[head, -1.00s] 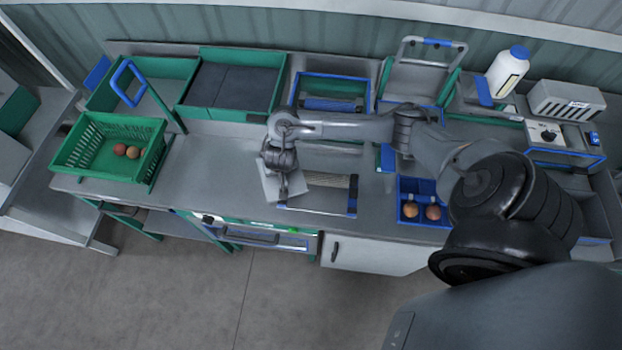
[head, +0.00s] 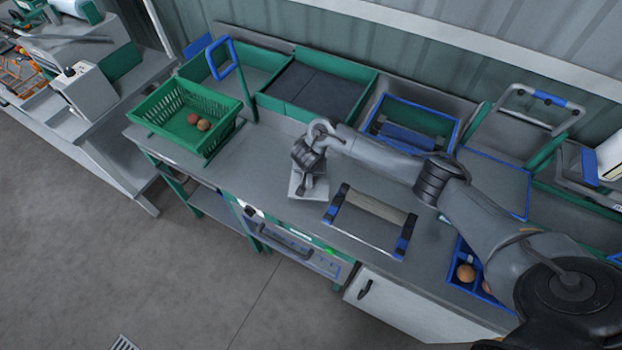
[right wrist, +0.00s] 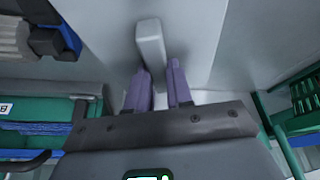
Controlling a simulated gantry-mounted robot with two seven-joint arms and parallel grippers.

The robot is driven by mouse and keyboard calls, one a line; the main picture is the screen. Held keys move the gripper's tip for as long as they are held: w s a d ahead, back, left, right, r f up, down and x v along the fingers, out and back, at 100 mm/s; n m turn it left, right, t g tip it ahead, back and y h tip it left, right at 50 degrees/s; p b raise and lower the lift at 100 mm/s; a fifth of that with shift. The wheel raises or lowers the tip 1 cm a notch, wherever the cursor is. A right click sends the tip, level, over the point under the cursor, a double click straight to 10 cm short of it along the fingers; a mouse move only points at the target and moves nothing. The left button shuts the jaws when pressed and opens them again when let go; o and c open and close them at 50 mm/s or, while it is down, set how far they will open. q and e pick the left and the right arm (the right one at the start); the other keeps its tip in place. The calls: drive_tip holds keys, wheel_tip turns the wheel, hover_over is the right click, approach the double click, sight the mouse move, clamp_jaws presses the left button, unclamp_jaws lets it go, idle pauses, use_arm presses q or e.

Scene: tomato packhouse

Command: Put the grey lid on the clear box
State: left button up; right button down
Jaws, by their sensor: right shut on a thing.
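My right gripper (head: 310,182) is at the front part of the bench in the head view, between the green crate and a blue-ended roller frame. It is shut on the raised handle of the light grey lid (head: 300,190). In the right wrist view the pale handle block (right wrist: 150,42) stands between the purple fingers (right wrist: 160,88), with the flat lid (right wrist: 195,35) behind it. I cannot tell whether the lid is clear of the bench or resting on something. I cannot make out the clear box; the gripper and lid may hide it. My left gripper is not in view.
The roller frame (head: 405,240) lies right of the lid. A blue tray (head: 455,272) with round produce is further right. Green-walled bins (head: 365,102) line the back. Bare bench (head: 255,150) shows left of the lid.

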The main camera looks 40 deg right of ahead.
sight(311, 176)
wheel_tip(311, 176, down, 3)
drive_tip(key=shift+f+b, duration=0.1)
drive_tip(key=shift+b, duration=0.5)
drive_tip(key=shift+f, duration=0.35)
drive_tip(key=shift+f, duration=0.1)
drive_tip(key=c, duration=1)
unclamp_jaws()
